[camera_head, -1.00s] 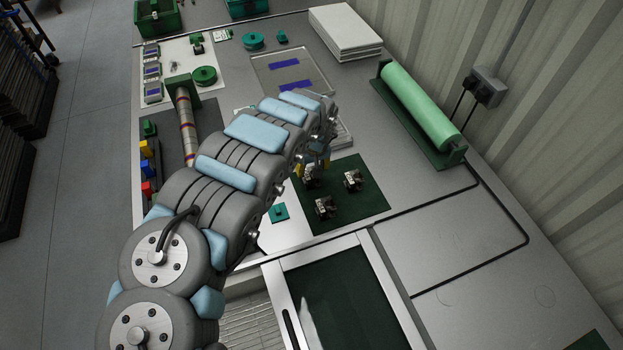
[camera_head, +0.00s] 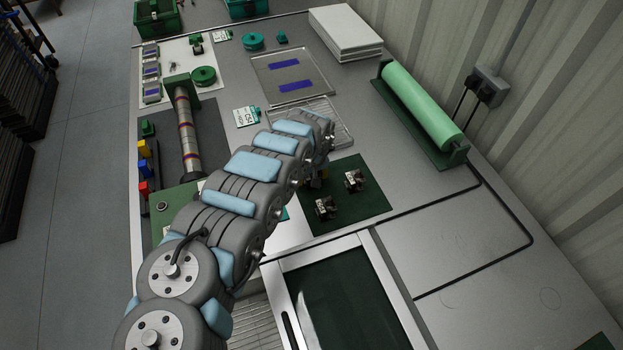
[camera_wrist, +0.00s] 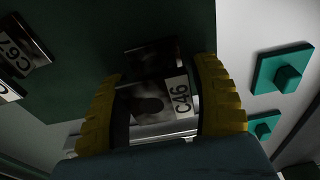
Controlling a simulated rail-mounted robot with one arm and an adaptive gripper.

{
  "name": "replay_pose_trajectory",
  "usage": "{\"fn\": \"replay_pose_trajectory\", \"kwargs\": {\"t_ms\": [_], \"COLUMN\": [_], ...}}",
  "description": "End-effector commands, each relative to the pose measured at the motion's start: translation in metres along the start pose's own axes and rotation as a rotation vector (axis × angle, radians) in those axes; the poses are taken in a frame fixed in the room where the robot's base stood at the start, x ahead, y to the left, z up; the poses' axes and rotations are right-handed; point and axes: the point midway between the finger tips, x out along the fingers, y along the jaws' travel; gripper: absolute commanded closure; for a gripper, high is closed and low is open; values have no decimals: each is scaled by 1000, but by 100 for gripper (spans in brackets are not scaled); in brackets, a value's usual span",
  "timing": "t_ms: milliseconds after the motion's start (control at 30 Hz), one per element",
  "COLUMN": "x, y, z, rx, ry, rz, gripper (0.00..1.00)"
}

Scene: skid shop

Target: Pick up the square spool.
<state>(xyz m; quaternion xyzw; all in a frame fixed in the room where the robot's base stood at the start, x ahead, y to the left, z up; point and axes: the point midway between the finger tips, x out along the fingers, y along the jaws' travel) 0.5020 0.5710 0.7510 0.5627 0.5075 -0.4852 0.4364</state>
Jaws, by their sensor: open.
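In the wrist view, a teal piece with a square flange and a square hub (camera_wrist: 285,70) lies on a pale surface at the right; it looks like the square spool. A second teal piece (camera_wrist: 263,126) shows partly below it. My gripper (camera_wrist: 165,105) has its yellow fingers apart, pointing down over the dark green mat. A metal block labelled C46 (camera_wrist: 181,95) shows between the fingers; I cannot tell whether they touch it. The teal pieces are to the right of the fingers. In the head view, my arm hides most of the gripper and nearly all the teal pieces.
Metal parts (camera_head: 353,180) stand on the green mat (camera_head: 362,206). A wire rack (camera_head: 338,125) and a clear tray (camera_head: 262,73) lie behind. A green roller (camera_head: 420,105) stands along the wall. A framed dark panel (camera_head: 345,300) is in front.

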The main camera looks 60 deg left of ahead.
Motion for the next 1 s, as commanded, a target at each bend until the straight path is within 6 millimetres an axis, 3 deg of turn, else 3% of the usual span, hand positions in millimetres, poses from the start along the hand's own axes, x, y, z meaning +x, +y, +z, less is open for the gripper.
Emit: {"fn": "replay_pose_trajectory", "kwargs": {"t_ms": [333,500,567,1000], "x": [3,3,3,0], "y": [0,0,0,0], "z": [0,0,0,-1], "rx": [1,1,0,1], "ry": [1,1,1,2], "rz": [0,0,0,1], "gripper": [38,87,100,100]}}
